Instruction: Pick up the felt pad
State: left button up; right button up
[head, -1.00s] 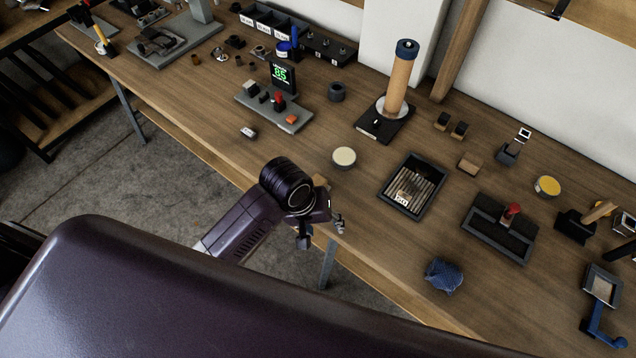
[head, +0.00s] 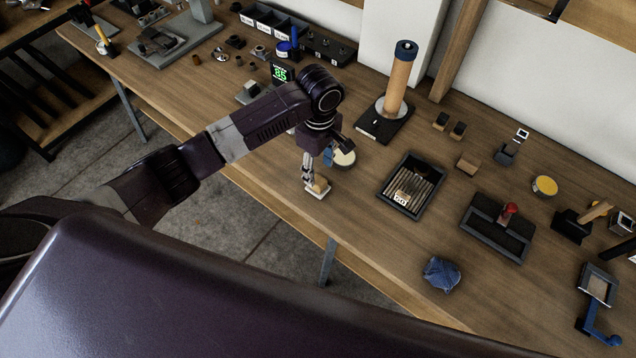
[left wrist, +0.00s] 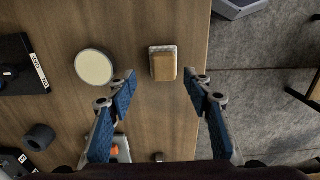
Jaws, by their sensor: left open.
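The felt pad, which I take to be the small tan block with a pale layer under it (head: 318,188), lies near the table's front edge. It also shows in the left wrist view (left wrist: 163,64), beyond and between my fingertips. My left gripper (head: 317,172) is open with blue finger pads and points down over the pad. In the left wrist view the open fingers (left wrist: 160,84) have nothing between them. The fingers partly hide the pad in the head view. My right gripper is not in view.
A round tin with a cream top (left wrist: 94,67) stands beside the pad. A dark slatted tray (head: 414,185) and a blue cloth (head: 441,274) lie to the right. A scale with a green display (head: 281,74) is behind my arm. The wood is bare around the pad.

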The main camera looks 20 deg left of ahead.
pick_arm(q)
jog(key=f, duration=0.2)
jog(key=f+p, duration=0.1)
jog(key=shift+s+a+f, duration=0.1)
jog(key=shift+s+f, duration=0.25)
jog(key=shift+f, duration=0.7)
jog(key=shift+c, duration=0.5)
jog(key=c, duration=1.1)
jog(key=shift+r, duration=0.15)
jog(key=shift+c, duration=0.2)
notch_tip(320, 180, up, 15)
jog(key=b, duration=0.2)
notch_tip(320, 180, up, 5)
jog(key=p, duration=0.1)
send_over(318, 180)
